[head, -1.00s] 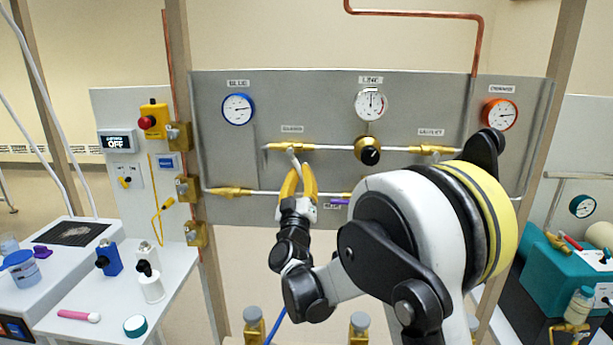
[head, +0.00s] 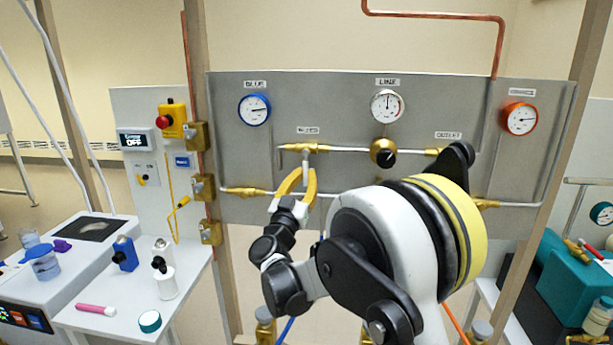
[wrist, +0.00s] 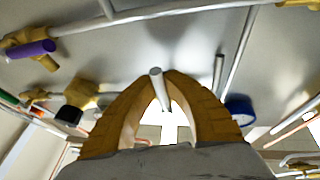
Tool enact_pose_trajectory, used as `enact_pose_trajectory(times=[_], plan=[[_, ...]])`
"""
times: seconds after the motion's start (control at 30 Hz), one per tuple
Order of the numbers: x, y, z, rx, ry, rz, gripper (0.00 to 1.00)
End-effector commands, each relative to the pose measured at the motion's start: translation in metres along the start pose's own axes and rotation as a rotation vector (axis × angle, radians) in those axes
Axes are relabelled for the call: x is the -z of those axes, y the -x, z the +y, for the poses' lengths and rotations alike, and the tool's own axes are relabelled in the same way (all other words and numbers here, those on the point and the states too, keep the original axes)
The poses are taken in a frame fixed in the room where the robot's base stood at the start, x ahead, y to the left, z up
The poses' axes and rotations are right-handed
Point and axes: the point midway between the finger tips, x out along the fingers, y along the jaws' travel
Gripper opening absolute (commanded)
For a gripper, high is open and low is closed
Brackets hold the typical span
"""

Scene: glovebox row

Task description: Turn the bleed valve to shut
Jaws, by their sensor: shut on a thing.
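The bleed valve (head: 305,148) appears to be the brass fitting on the upper left pipe of the grey panel, under a small blurred label. Its grey lever (head: 306,165) points down from the fitting. My gripper (head: 298,182) has yellow fingers, which come up from below and close around the lever's lower part. In the wrist view the lever (wrist: 157,82) shows as a pale rod between the two fingers. The fingers hide its grasped part.
Blue, white and orange gauges (head: 386,105) sit above the pipes. A black-and-brass knob (head: 384,152) is right of the valve. A lower pipe runs behind my gripper. A purple handle (wrist: 30,48) shows in the wrist view. A white table (head: 130,300) with bottles stands at left.

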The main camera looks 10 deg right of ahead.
Motion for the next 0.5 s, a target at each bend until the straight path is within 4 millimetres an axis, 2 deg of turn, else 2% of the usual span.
enact_pose_trajectory(times=[0.23, 0.3, 0.33, 0.5], plan=[[0.0007, 0.0005, -0.0012, 0.002, 0.001, 0.001, 0.0], [0.0007, 0.0005, -0.0012, 0.002, 0.001, 0.001, 0.25], [0.0007, 0.0005, -0.0011, 0.002, 0.001, 0.001, 0.34], [0.0005, 0.0003, -0.0008, 0.002, 0.001, 0.001, 0.35]])
